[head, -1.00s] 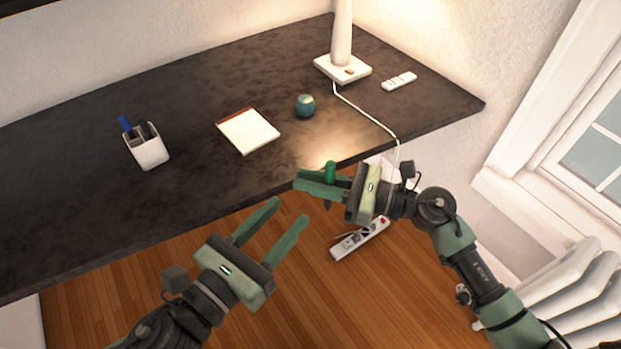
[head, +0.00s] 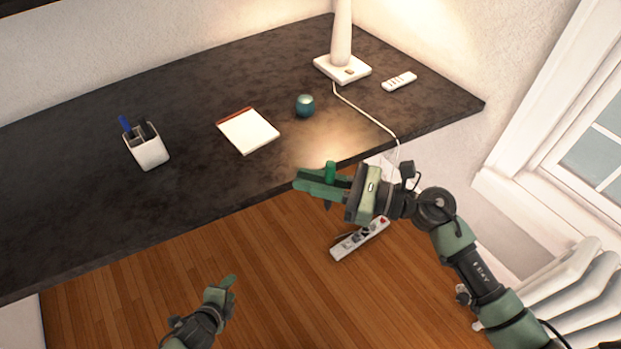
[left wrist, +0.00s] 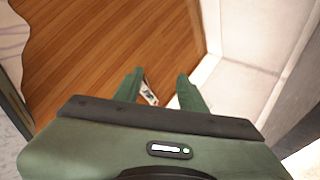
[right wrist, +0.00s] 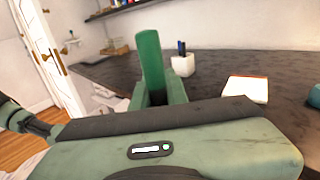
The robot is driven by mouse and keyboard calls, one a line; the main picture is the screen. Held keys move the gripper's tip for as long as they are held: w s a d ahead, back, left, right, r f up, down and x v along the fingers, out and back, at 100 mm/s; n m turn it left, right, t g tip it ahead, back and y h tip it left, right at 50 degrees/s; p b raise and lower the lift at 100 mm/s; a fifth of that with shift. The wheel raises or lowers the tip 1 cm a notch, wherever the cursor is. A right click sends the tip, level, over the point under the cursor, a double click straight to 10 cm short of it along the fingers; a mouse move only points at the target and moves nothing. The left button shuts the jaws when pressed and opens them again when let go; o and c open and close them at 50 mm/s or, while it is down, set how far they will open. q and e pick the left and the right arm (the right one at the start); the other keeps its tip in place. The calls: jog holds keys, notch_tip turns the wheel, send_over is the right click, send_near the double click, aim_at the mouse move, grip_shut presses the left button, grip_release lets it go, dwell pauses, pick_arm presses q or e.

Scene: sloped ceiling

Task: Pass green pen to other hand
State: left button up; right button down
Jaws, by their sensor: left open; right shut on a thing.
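The green pen (head: 330,171) stands upright between the fingers of my right gripper (head: 318,184), which is shut on it near the desk's front edge. In the right wrist view the pen (right wrist: 151,62) rises tall above the fingers of that gripper (right wrist: 158,97). My left gripper (head: 227,284) is lower and to the left in the head view, over the floor in front of the desk. In the left wrist view its fingers (left wrist: 159,90) are apart with nothing between them. The left gripper is well apart from the pen.
The dark desk (head: 80,190) holds a white pen cup (head: 149,152), a notepad (head: 248,132), a teal ball-like object (head: 305,106), a lamp (head: 342,68) and a remote (head: 399,81). A power strip (head: 350,244) lies on the floor. A radiator (head: 570,290) stands at right.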

pick_arm(q)
jog(key=s+a+f+n+g+y, duration=0.1)
jog(key=s+a+f+n+g, duration=0.15)
jog(key=s+f+n, duration=0.55)
jog(key=s+a+f+n+g+y, duration=0.1)
jog(key=s+a+f+n+g, duration=0.3)
jog(key=s+f, duration=0.75)
jog(key=s+d+n, duration=0.1)
jog(key=s+n, duration=0.2)
jog(key=s, duration=0.3)
jog(key=s+d+f+n+g, duration=0.1)
jog(key=s+d+n, duration=0.1)
jog(key=s, duration=0.5)
jog(key=shift+s+d+f+n, duration=0.2)
jog(key=shift+d+f+n, duration=0.05)
jog(key=shift+n, duration=0.15)
